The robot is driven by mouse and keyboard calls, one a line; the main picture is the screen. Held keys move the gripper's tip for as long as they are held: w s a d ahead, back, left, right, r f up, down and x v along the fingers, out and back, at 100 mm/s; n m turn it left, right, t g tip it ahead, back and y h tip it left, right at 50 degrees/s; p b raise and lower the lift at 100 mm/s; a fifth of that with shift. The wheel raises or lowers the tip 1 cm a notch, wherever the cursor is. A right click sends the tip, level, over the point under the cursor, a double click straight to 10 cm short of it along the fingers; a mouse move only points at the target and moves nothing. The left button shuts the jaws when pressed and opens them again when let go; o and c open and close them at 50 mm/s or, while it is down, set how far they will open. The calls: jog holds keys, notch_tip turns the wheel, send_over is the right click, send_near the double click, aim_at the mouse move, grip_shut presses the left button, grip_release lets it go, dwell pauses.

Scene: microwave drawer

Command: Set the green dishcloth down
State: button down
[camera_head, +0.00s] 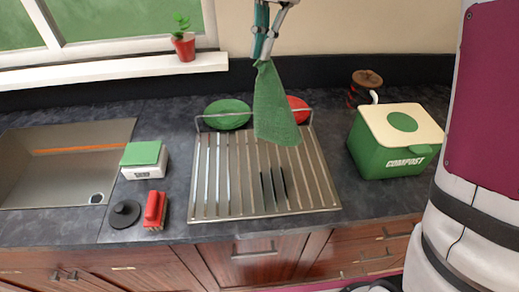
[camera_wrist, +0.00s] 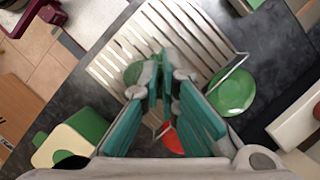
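The green dishcloth (camera_head: 272,106) hangs from my gripper (camera_head: 263,58), above the back part of the metal drying rack. The gripper's fingers are shut on its top corner, and the rest of the cloth hangs down freely. In the wrist view the teal fingers of my gripper (camera_wrist: 160,80) are close together, and a bit of the green cloth (camera_wrist: 132,73) shows beside their tips. Most of the cloth is hidden there behind the fingers.
A compost bin (camera_head: 385,160) stands right.

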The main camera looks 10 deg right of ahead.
jog(key=shift+f, duration=0.8)
jog(key=w+d+f+m+t, duration=0.1)
jog(key=w+d+m, duration=0.15)
jog(key=w, duration=0.35)
jog(key=w+d+m+t+y, duration=0.1)
jog(key=w+m, duration=0.3)
jog(key=w, duration=0.2)
jog(key=w+d+f+m+t, duration=0.1)
jog(key=w+d+m, duration=0.15)
jog(key=w, duration=0.35)
send_near(247, 212)
jog(key=x, duration=0.5)
jog(key=shift+w+d+f, duration=0.1)
dwell(0.6)
jog(key=c, duration=1.4)
grip_release()
